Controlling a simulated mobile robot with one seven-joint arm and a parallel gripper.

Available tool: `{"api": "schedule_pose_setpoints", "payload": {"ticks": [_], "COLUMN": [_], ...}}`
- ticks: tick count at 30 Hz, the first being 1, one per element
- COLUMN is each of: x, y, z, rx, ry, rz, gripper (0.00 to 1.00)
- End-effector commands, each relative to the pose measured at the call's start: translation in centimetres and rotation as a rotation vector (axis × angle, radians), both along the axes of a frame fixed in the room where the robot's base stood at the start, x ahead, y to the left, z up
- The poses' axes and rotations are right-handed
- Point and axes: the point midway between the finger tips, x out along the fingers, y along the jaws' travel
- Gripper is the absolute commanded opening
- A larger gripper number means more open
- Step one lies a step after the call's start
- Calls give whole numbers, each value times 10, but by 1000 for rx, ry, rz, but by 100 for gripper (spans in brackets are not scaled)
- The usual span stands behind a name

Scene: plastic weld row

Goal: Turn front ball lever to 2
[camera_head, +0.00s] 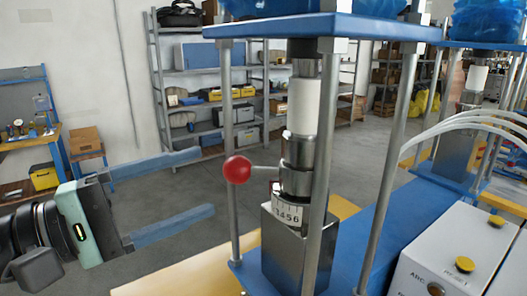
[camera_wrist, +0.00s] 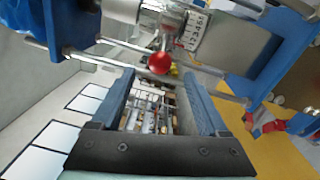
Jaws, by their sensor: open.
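The front ball lever is a red ball (camera_head: 237,169) on a thin metal rod, sticking out to the left from the metal column of the near press. Below the rod a white number scale (camera_head: 288,216) shows digits including 4, 5 and 6; which one the lever marks I cannot tell. My gripper (camera_head: 207,183) is open and empty, its two blue fingers pointing at the ball from the left, apart from it. In the wrist view the red ball (camera_wrist: 159,63) is just beyond and between the fingertips of my gripper (camera_wrist: 163,84). The scale (camera_wrist: 191,30) is partly visible there.
Metal posts (camera_head: 229,150) of the press stand beside the ball and in front of the column. A blue plate (camera_head: 320,27) lies above. A white control box (camera_head: 450,258) stands at the right. The space left of the ball holds only my gripper.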

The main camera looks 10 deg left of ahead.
Motion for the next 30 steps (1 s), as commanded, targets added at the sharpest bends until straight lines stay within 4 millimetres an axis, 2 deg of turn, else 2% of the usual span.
{"api": "schedule_pose_setpoints", "payload": {"ticks": [9,15,27,28,30], "x": [48,68,74,74,74], "y": [-48,-66,-72,-72,-72], "z": [7,7,5,5,5], "rx": [0,1,3,2,2], "ry": [1,-1,-3,-2,-2], "rz": [-3,0,1,1,1], "gripper": [78,78,78,76,63]}}
